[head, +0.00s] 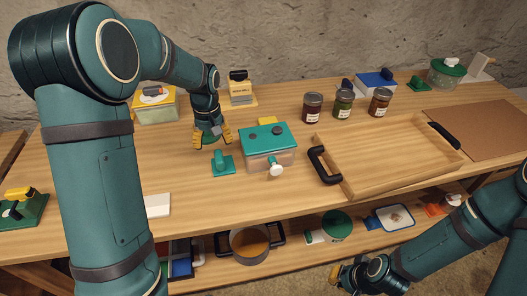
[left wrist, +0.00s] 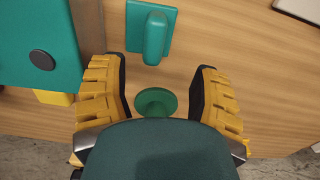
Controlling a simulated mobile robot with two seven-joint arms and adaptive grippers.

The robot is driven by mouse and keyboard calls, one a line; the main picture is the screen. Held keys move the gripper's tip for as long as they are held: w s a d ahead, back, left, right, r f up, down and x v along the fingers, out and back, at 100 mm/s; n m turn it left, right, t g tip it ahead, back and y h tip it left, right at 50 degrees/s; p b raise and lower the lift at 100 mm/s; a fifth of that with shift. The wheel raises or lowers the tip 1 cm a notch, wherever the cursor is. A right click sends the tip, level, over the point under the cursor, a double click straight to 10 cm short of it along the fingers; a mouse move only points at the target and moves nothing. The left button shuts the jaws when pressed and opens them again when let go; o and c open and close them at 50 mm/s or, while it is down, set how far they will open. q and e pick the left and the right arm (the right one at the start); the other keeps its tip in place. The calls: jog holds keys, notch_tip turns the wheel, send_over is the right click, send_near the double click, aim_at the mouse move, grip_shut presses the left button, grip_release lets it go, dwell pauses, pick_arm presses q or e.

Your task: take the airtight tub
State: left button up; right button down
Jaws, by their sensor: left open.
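A clear tub with a teal lid (head: 266,138), which I take for the airtight tub, stands on the table; the lid has dark round buttons and a white knob shows at the tub's front. Its lid fills the upper left of the left wrist view (left wrist: 38,40). My left gripper (head: 212,142) is open, pointing down beside the tub, to its left in the head view. Between its fingers in the left wrist view (left wrist: 157,95) I see a small green disc (left wrist: 155,102); nothing is gripped. My right gripper (head: 342,277) is low at the bottom, its jaws unclear.
A teal block with a handle (head: 222,162) stands close in front of the left gripper. A wooden tray (head: 385,155) with black handles lies right of the tub, with jars (head: 312,108) behind it. A yellow-lidded tub (head: 155,106) stands back left. A lower shelf holds a pan (head: 250,243).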

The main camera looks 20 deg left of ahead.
aim_at(219, 156)
pick_arm(q)
notch_tip(219, 156, down, 2)
jog(key=shift+f, duration=0.1)
jog(key=f+b, duration=0.1)
jog(key=f, duration=0.1)
jog(key=d+f+b, duration=0.1)
jog(key=f, duration=0.2)
jog(key=shift+s, duration=0.1)
grip_shut()
